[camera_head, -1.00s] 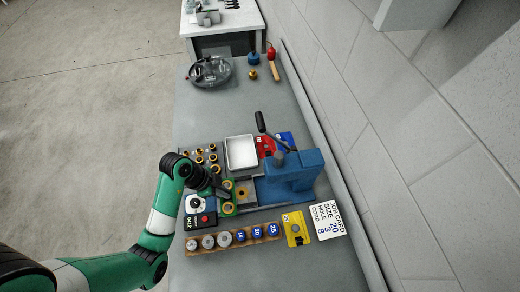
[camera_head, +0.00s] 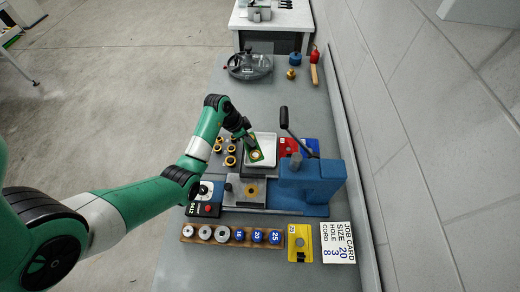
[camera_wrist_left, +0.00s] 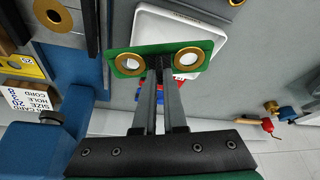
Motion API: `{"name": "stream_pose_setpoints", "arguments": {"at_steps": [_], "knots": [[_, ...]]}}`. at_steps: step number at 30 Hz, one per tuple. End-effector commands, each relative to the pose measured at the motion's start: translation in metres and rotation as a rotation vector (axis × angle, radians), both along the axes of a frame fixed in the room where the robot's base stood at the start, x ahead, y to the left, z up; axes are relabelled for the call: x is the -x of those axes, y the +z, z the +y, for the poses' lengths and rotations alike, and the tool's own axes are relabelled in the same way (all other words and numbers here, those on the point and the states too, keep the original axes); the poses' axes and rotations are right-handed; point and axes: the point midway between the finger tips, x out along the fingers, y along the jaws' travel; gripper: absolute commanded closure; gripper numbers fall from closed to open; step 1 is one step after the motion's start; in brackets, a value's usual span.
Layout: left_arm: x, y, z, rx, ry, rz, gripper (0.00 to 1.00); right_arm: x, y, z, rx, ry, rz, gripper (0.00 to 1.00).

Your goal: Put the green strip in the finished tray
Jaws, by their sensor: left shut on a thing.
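The green strip (camera_head: 258,161) carries brass rings. In the left wrist view the strip (camera_wrist_left: 151,50) shows two brass rings with open holes. My left gripper (camera_head: 248,143) is shut on the strip near its middle. The white tray (camera_head: 270,159), the only tray-like container on the bench, lies below the strip, partly covered by it and the gripper. In the left wrist view the tray (camera_wrist_left: 187,22) is behind the strip. I cannot tell whether the strip touches the tray. My right gripper is not in view.
The blue press (camera_head: 312,182) with its dark lever stands right of the tray. Brass rings (camera_head: 231,150) sit in a rack to the left. A wooden die rack (camera_head: 230,243), yellow box (camera_head: 299,241) and job card (camera_head: 338,243) lie in front.

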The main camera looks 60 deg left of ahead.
Motion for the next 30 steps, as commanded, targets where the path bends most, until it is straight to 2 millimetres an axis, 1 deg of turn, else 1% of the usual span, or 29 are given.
{"name": "stream_pose_setpoints", "arguments": {"at_steps": [1,3,7,10,16,18,21,23,30], "knots": [[-0.011,-0.017,0.005,0.001,0.0,0.001,1.0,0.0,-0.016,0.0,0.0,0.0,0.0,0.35],[-0.023,-0.035,0.01,0.001,0.0,0.002,1.0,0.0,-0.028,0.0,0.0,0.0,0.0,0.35],[-0.039,-0.054,0.017,0.0,-0.001,0.001,1.0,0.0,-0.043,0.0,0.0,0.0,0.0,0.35],[-0.045,-0.058,0.02,-0.001,-0.001,0.0,1.0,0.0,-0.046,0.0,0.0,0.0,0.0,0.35],[-0.047,-0.06,0.021,0.0,0.0,0.0,1.0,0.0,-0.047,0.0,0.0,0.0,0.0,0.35],[-0.05,-0.068,0.022,0.001,0.0,0.002,1.0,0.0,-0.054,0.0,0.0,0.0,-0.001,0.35],[-0.049,-0.088,0.021,0.002,0.0,0.003,1.0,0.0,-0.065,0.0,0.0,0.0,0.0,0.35],[-0.049,-0.094,0.021,0.001,0.001,0.002,1.0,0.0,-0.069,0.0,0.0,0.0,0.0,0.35],[-0.049,-0.093,0.021,0.0,0.0,0.001,1.0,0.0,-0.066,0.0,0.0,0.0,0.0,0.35]]}}
